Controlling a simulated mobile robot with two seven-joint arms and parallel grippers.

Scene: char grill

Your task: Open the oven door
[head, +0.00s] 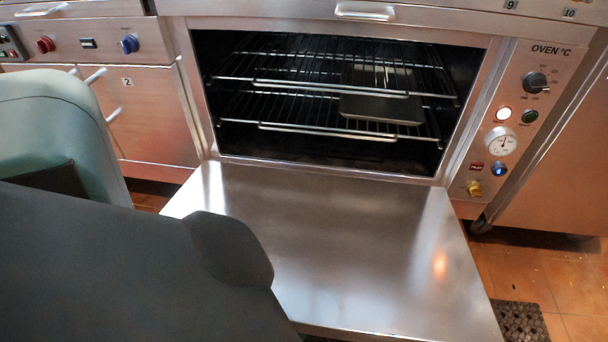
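The oven door (340,240) is folded down and lies about flat in front of the oven, its steel inner face up. The oven cavity (335,160) is open to view, with two wire racks (300,85) inside. A dark flat tray (385,100) is on the racks, toward the right. Dark and pale green parts of my own arm cover the lower left and hide the left part of the door. Neither gripper's fingers are visible.
A control panel (505,130) with knobs, lights and a gauge stands right of the cavity. Cupboard doors with a handle (95,76) are at the left. Tiled floor (520,275) and a dark perforated mat (521,321) show at the lower right.

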